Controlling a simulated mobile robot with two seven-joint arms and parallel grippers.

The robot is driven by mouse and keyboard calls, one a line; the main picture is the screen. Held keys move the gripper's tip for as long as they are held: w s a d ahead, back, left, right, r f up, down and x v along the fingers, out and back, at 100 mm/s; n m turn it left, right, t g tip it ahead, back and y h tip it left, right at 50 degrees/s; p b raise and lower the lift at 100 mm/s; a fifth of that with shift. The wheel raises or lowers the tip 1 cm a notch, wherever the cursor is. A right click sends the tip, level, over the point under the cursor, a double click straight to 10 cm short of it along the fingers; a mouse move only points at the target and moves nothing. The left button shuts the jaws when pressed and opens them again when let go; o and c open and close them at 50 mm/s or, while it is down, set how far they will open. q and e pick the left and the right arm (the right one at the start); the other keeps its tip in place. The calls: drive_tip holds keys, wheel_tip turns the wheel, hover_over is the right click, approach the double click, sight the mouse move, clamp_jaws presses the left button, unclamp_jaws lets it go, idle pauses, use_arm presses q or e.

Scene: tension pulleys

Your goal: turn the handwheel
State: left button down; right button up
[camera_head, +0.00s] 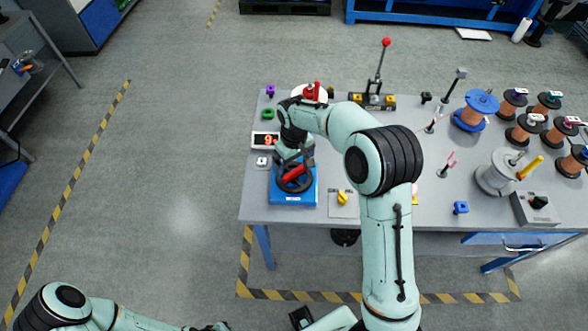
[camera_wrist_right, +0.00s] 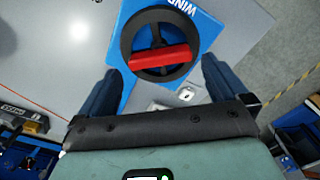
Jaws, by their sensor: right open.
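The handwheel (camera_head: 308,182) is a black ring with a red bar across its middle, mounted on a blue base (camera_head: 295,198) at the left front of the grey table. In the right wrist view the handwheel (camera_wrist_right: 126,40) fills the top middle, and its red bar (camera_wrist_right: 162,58) lies nearly level. My right gripper (camera_wrist_right: 158,80) is open, with dark fingers on either side just below the wheel in that view. Nothing is between the fingers; I cannot tell whether they touch the wheel. My left arm enters at the bottom left of the head view; its gripper is not clearly shown.
A display (camera_head: 264,140) reading 9 stands beside the wheel. A yellow knob (camera_head: 342,198) is to its right. A red-topped lever (camera_head: 386,43) rises behind. Copper spools (camera_head: 526,128) and a blue spool (camera_head: 476,110) crowd the right side. The floor left of the table is clear.

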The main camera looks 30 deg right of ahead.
sight(294, 171)
drive_tip(key=shift+f, duration=1.85)
use_arm(q)
drive_tip(key=shift+f, duration=0.1)
use_arm(e)
drive_tip(key=c, duration=0.8)
drive_tip(key=shift+m, duration=0.8)
drive_tip(key=o, duration=0.8)
drive_tip(key=shift+r, duration=0.1)
use_arm(q)
drive_tip(key=shift+w+r+p, duration=0.5)
drive_tip(key=shift+r+p, duration=0.05)
drive_tip(key=shift+r, duration=0.2)
use_arm(e)
wheel_tip(294, 171, up, 13)
drive_tip(key=shift+r, duration=0.15)
